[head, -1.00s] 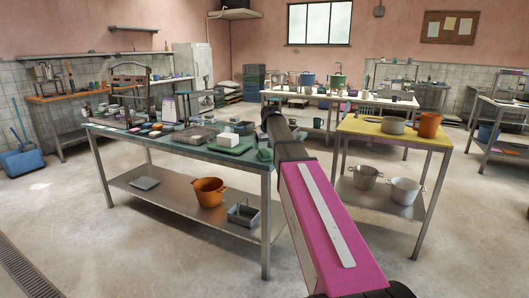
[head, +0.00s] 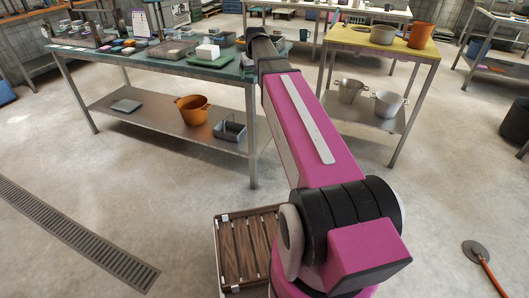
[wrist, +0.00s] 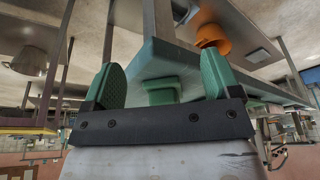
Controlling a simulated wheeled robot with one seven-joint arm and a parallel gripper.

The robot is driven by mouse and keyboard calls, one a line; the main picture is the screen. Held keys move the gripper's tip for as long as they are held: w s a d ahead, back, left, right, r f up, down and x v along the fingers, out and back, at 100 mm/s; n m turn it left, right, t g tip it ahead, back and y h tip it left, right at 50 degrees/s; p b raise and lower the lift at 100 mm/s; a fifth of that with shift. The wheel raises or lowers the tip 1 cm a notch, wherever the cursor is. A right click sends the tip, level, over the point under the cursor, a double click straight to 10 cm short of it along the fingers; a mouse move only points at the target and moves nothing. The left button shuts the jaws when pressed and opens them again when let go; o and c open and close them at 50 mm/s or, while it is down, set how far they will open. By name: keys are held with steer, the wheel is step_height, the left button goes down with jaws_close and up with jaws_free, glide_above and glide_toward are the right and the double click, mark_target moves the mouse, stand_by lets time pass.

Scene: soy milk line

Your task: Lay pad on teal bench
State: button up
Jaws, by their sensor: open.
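The teal bench (head: 150,63) stands at the upper left in the head view, with a grey lower shelf. A small green pad-like piece (wrist: 160,88) lies on the bench top near its edge in the wrist view. My gripper (wrist: 160,73) is open, its two green-faced fingers standing apart on either side of that piece, with a gap to each. I cannot tell if it is touched. In the head view my arm hides the gripper and the bench's right corner. A flat green piece (head: 209,62) lies under a white block (head: 207,51) on the bench.
Grey trays and small boxes crowd the back of the bench. An orange pot (head: 192,110) and a grey caddy (head: 230,131) stand on its shelf. A yellow-topped table (head: 350,34) with pots stands to the right. A slatted brown tray (head: 247,247) is low beside my arm.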

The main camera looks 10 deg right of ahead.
steer(key=s+f+m+g, duration=0.1)
steer(key=s+f+g, duration=0.2)
steer(key=s+f, duration=2.3)
steer(key=shift+s+a+h, duration=0.25)
steer(key=shift+s+h, duration=0.05)
steer(key=shift+s, duration=0.25)
steer(key=shift+c, duration=0.3)
